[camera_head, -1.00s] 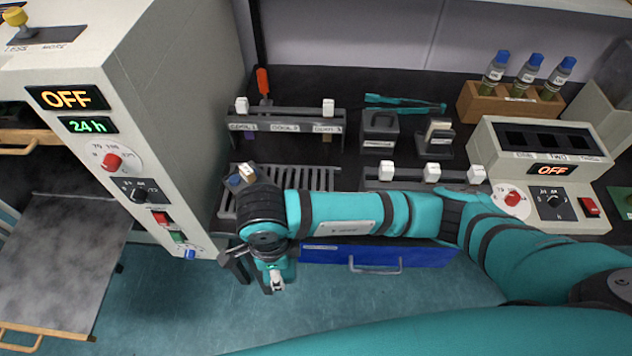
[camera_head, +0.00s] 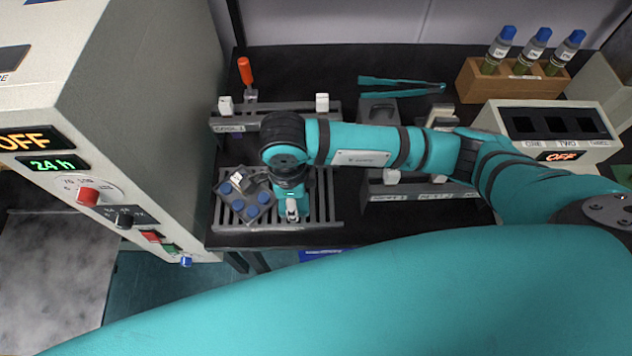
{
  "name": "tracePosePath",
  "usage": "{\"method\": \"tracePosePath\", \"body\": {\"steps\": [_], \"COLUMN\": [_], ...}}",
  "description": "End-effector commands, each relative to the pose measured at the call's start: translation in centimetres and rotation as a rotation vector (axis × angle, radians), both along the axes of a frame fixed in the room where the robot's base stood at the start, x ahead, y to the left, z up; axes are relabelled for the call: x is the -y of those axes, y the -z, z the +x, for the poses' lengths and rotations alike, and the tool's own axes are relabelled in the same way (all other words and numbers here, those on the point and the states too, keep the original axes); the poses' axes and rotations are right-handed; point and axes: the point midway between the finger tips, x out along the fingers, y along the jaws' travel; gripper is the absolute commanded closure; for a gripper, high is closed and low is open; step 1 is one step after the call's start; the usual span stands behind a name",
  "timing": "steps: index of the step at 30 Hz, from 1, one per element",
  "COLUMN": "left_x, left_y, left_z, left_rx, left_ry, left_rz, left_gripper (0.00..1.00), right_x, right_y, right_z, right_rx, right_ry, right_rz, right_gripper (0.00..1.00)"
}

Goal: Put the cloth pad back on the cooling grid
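The cooling grid (camera_head: 318,205), a grey slatted rack, lies on the dark bench at centre left. A dark grey square piece with blue round spots (camera_head: 238,201) rests at an angle over its left part. I cannot tell whether this is the cloth pad, and no other pad is distinguishable. My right arm reaches in from the right, and my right gripper (camera_head: 262,184) is over the grid, close to the spotted piece. The wrist hides most of the fingers, so neither their opening nor any grip is clear. My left gripper is not in view.
A large grey cabinet (camera_head: 130,110) reading OFF and 24 h stands close at the left. Behind the grid is a labelled rack (camera_head: 322,103) with white-topped posts.

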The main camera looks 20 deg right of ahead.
Motion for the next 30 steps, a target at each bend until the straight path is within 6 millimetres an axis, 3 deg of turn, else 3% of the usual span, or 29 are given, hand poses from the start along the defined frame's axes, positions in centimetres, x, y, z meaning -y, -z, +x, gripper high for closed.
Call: {"method": "tracePosePath", "body": {"steps": [3,9,15,21,30], "left_x": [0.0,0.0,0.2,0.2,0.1], "left_y": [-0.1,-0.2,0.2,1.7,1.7], "left_z": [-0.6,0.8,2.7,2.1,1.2], "left_rx": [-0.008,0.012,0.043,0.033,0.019], "left_ry": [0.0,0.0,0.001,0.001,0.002], "left_rz": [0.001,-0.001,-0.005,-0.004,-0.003], "left_gripper": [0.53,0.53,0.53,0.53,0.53], "right_x": [2.9,5.7,6.1,6.1,6.1], "right_y": [0.4,0.7,1.7,4.3,4.3], "right_z": [1.5,3.1,3.3,3.3,3.4], "right_rx": [-0.001,0.0,-0.002,-0.002,0.0], "right_ry": [0.006,0.002,0.0,0.0,-0.001], "right_rz": [-0.004,-0.001,0.002,0.001,0.001], "right_gripper": [0.84,0.84,0.84,0.84,0.84]}}
